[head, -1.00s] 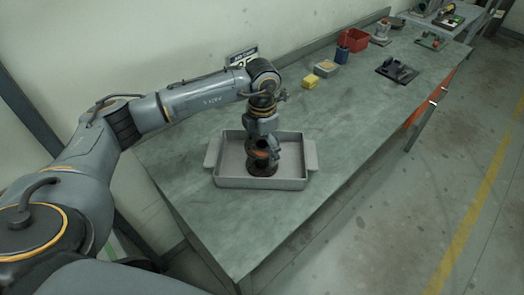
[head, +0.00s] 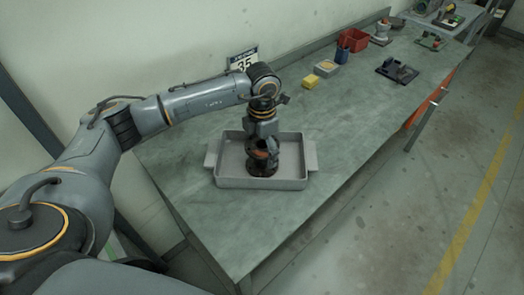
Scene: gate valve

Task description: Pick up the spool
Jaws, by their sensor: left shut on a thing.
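The spool (head: 262,167) is a dark, rusty-brown flanged piece in the shallow grey tray (head: 228,183) on the workbench, near its left end. It stands upright, and I cannot tell whether its base touches the tray floor. My left gripper (head: 263,147) comes down from above and is shut on the spool's upper part. The fingers hide part of the spool's top. My right gripper is not in view.
The green-grey bench (head: 340,130) is clear around the tray. Farther back are a yellow block (head: 310,81), a small box (head: 327,68), a blue cup (head: 342,54), a red bin (head: 354,40) and a dark fixture (head: 397,70). A wall runs behind.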

